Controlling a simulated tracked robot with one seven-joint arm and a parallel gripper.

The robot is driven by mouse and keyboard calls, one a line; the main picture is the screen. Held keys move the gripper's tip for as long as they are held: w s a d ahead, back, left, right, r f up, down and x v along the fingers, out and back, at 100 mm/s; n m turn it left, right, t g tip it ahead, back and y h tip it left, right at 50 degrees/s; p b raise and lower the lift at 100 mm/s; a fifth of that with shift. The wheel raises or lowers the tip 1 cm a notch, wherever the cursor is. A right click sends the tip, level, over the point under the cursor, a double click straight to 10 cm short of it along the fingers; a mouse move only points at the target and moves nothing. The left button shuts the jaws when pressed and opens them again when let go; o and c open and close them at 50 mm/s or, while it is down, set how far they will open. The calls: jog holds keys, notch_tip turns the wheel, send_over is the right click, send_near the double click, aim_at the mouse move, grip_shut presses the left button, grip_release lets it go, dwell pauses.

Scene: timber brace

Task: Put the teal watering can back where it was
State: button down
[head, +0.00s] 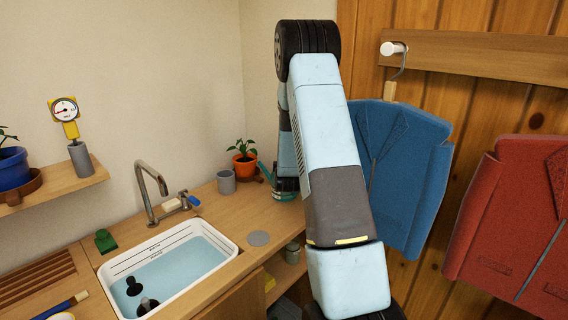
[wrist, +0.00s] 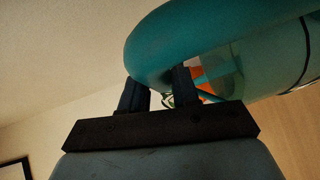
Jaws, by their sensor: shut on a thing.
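The teal watering can (head: 284,193) is at the back right of the counter, partly hidden behind my arm in the head view. In the wrist view the can (wrist: 235,70) fills the upper right, with its thick curved handle (wrist: 150,48) across my fingers. My gripper (wrist: 160,90) is shut on the can's handle. In the head view the gripper is hidden behind my arm. I cannot tell whether the can touches the counter.
A potted plant in an orange pot (head: 244,164) stands close to the left of the can, with a grey cup (head: 226,182) beside it. A water-filled sink (head: 170,262) is at front left. Blue (head: 398,170) and red (head: 515,215) jackets hang at right.

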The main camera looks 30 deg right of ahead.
jog(key=c, duration=0.8)
grip_release()
jog(key=shift+a, duration=0.1)
jog(key=v, duration=1.2)
jog(key=s+a+r+m+g+y, duration=0.5)
jog(key=s+a+r, duration=0.5)
jog(key=a+r, duration=0.4)
jog(key=s+a+r+m+g, duration=0.1)
jog(key=s+a+r+m, duration=0.1)
jog(key=s, duration=0.6)
jog(key=s+a+r+m+g+y, duration=0.1)
jog(key=s+r+m, duration=0.1)
jog(key=s, duration=0.6)
jog(key=s+a+r+m+g, duration=0.2)
jog(key=s, duration=0.6)
jog(key=shift+s+a+r+m+y, duration=0.3)
jog(key=shift+s+r+y, duration=0.1)
